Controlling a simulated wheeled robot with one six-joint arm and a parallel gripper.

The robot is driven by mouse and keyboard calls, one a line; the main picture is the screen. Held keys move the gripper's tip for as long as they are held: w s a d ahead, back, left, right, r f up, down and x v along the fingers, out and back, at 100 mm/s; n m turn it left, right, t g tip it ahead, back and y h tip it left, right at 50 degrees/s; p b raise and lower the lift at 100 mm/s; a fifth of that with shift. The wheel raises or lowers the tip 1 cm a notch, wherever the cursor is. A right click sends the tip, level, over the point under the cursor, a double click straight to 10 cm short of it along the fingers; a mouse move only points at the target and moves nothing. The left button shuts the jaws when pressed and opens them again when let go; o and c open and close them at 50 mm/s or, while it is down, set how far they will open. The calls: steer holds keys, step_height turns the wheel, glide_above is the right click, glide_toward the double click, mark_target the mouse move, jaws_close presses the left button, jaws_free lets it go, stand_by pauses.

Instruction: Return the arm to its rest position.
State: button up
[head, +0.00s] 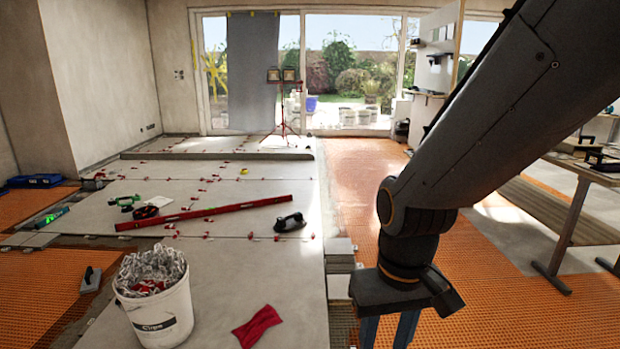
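My arm comes in from the upper right and bends down at a joint at right centre. My gripper (389,332) hangs below it at the bottom edge of the head view, over the orange matting right of the tiled floor. Two blue fingers show with a gap between them. Their tips are cut off by the frame, so I cannot tell whether anything is between them.
A white bucket (165,318) of levelling clips and a red cloth (257,326) are on the tiles (290,275). A red level (205,212) and a black tool (289,223) lie farther back. A workbench (590,172) stands at right; orange matting (490,290) lies open before it.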

steer(key=s+d+r+m+p, duration=0.2)
steer(key=d+r+p, duration=0.5)
steer(key=r+p, duration=0.2)
steer(key=shift+d+h+p, duration=0.25)
steer(key=shift+h+p, duration=0.05)
steer(key=shift+p, duration=0.5)
steer(key=shift+c, duration=0.3)
